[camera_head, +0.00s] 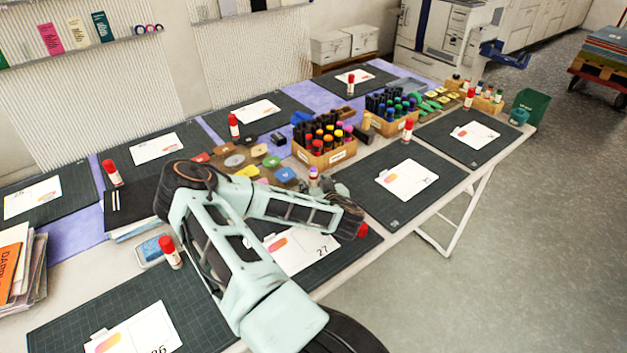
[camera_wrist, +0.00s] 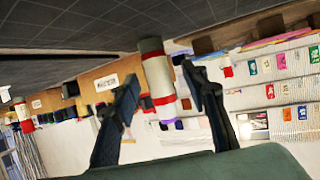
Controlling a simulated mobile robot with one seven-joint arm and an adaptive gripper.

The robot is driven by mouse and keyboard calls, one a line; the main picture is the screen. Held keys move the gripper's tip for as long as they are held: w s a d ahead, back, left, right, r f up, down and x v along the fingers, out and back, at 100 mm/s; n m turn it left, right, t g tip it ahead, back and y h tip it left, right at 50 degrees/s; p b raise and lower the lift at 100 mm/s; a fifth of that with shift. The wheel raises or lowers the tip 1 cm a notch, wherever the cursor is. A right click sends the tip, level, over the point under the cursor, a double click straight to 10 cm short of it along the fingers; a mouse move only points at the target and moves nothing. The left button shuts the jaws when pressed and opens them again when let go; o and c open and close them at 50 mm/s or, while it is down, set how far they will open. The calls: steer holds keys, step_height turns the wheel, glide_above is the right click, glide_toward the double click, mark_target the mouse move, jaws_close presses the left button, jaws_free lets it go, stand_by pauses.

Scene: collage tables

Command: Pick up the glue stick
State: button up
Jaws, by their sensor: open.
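In the wrist view, which is upside down, a white glue stick (camera_wrist: 158,78) with red bands and a grey end stands on a dark mat. It shows between the two fingers of my gripper (camera_wrist: 165,97), which are apart and hold nothing. I cannot tell whether the stick is fully between the fingertips or just beyond them. In the head view my gripper (camera_head: 348,217) is low over the front mat, and a red cap (camera_head: 362,230) shows right beside it, the rest hidden. Other red-capped glue sticks stand around, such as one (camera_head: 171,252) at the front left.
A box of markers (camera_head: 325,158) and several ink pads (camera_head: 235,161) lie behind my gripper. Cutting mats with white cards cover the table (camera_head: 400,236); floor is free at the right.

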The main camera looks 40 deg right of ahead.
steer(key=shift+x, duration=0.8)
steer(key=shift+c, duration=0.5)
jaws_close()
steer(key=shift+r, duration=0.15)
